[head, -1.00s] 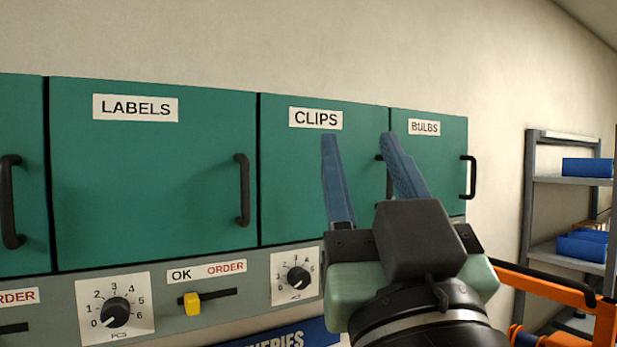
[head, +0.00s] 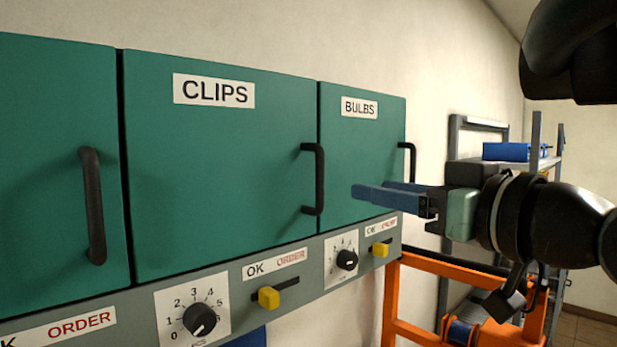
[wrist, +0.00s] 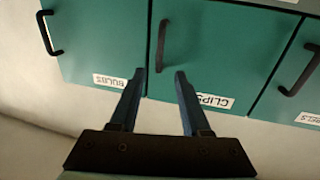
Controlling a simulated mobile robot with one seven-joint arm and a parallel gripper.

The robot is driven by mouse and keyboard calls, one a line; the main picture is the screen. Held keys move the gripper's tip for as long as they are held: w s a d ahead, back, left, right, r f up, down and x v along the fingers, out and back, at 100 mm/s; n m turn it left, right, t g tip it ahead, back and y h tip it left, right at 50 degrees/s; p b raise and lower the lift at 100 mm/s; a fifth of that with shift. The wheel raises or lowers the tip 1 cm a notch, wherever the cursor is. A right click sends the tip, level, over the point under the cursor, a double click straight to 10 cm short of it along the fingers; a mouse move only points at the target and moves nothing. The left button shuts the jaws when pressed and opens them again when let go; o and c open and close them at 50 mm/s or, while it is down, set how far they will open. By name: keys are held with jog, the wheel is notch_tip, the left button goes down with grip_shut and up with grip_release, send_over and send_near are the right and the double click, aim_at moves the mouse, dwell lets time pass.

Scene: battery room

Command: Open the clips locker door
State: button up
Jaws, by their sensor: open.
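The clips locker door (head: 215,170) is green, carries a white CLIPS label (head: 214,91) and looks shut. Its black vertical handle (head: 318,180) is on the door's right edge. My gripper (head: 370,192) is open and empty, to the right of that handle and in front of the bulbs door (head: 350,150). The wrist view, turned upside down, shows my gripper (wrist: 156,75) with its two blue fingers spread near the seam between the clips and bulbs doors. There the clips handle (wrist: 162,45) appears beyond the fingertips, apart from them.
A panel (head: 120,310) with dials and yellow sliders runs below the doors. An orange frame (head: 440,275) stands low at the right, near my arm. The space before the clips door is clear.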

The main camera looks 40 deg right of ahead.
aim_at(322, 180)
jog(key=w+p, duration=0.1)
jog(key=w, duration=0.2)
jog(key=w+p, duration=0.1)
jog(key=w, duration=0.3)
jog(key=w+d+p, duration=0.1)
jog(key=w, duration=0.2)
jog(key=shift+w+d+r, duration=0.1)
jog(key=shift+w, duration=0.25)
jog(key=shift+w+d, duration=0.15)
jog(key=shift+w, duration=0.5)
grip_shut()
